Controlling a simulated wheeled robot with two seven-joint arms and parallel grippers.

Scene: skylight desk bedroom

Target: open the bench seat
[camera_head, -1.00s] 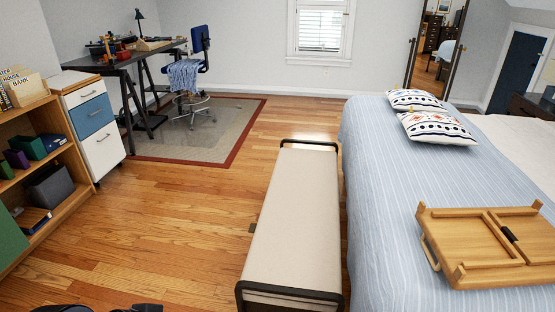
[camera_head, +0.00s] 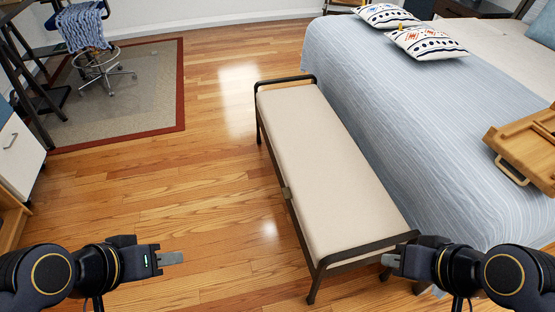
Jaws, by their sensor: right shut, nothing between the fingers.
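The bench (camera_head: 284,208) stands on the wood floor along the foot of the bed, with a dark metal frame. Its long cream seat (camera_head: 320,160) lies flat and looks closed. A small tab (camera_head: 287,193) shows midway along its left long edge. My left gripper (camera_head: 172,258) is in the air left of the bench's near end, apart from it and seemingly empty; its jaw gap is not clear. My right gripper (camera_head: 391,260) is shut and empty by the near right corner of the bench. I cannot tell whether it touches the frame.
The bed (camera_head: 375,110) runs close along the bench's right side, with a wooden tray (camera_head: 530,150) on it. A rug (camera_head: 140,100) and a desk chair (camera_head: 92,50) are at the upper left. A white drawer cabinet (camera_head: 18,155) stands at the left edge. The floor left of the bench is clear.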

